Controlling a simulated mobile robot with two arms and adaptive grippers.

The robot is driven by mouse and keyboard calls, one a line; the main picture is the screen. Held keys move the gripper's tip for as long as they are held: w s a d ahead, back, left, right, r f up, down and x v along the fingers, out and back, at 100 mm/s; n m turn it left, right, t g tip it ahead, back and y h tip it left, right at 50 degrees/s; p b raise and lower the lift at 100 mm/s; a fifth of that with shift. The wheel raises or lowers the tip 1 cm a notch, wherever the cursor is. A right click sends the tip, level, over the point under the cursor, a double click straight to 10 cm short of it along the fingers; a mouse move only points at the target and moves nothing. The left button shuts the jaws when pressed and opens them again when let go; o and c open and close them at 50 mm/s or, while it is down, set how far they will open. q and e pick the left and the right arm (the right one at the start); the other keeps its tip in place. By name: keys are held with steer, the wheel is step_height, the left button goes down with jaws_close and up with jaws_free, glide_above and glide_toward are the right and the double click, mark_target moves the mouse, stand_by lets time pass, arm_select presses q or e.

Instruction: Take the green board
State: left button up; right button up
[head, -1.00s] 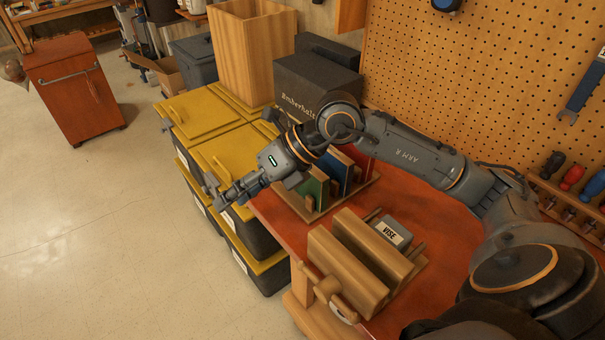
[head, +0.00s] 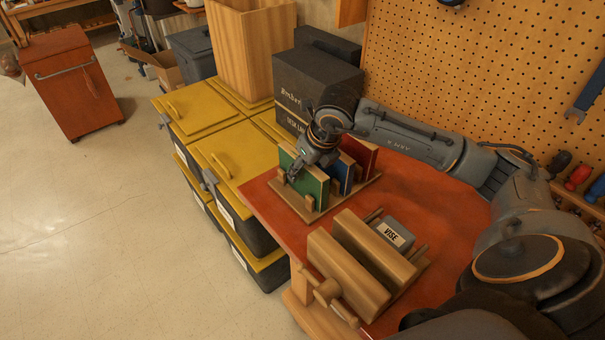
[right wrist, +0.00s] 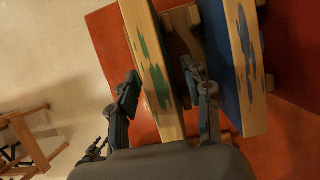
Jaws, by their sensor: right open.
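The green board (head: 312,190) stands upright in a wooden rack (head: 296,204) at the far end of the red bench, in front of the blue and red boards. My right gripper (head: 297,172) is at the green board's top edge, coming from above. In the right wrist view the green board (right wrist: 155,65), a wooden edge with green patches, runs between the two open fingers of the gripper (right wrist: 166,92). A gap shows beside the right finger, and I cannot tell whether the left finger touches the board. My left gripper is not in view.
The blue board (head: 342,172) stands close behind the green one; the red board (head: 361,157) is farther back. A wooden vise (head: 347,262) sits nearer on the bench. Yellow-lidded bins (head: 235,155) stand left of the bench, and a black box (head: 318,80) behind.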

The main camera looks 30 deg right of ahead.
steer(key=shift+w+a+f+p, duration=0.1)
steer(key=shift+w+f+p, duration=0.1)
steer(key=shift+f+p, duration=0.15)
steer(key=p+x, duration=0.1)
steer(key=x, duration=0.2)
steer(key=shift+w+f, duration=0.2)
steer(key=shift+w, duration=0.1)
steer(key=shift+w+f, duration=0.15)
steer(key=shift+f, duration=0.2)
steer(key=shift+c, duration=0.4)
steer(key=shift+r, duration=0.1)
jaws_close()
